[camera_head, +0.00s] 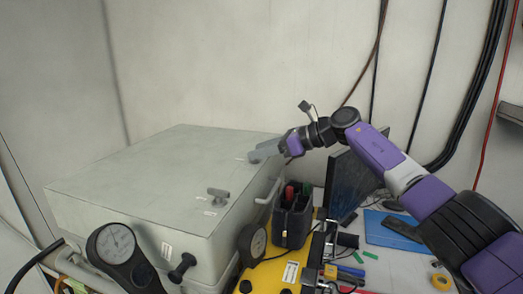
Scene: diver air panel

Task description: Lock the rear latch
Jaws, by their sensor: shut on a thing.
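A pale grey case (130,190) with a flat lid stands at the left.
A round gauge (117,245) and a black knob (182,267) are at the case's front. A dark caddy (292,220) holds red and green items right of the case. A dark screen (347,187) stands below my arm. A blue mat (393,229) and small tools lie on the bench.

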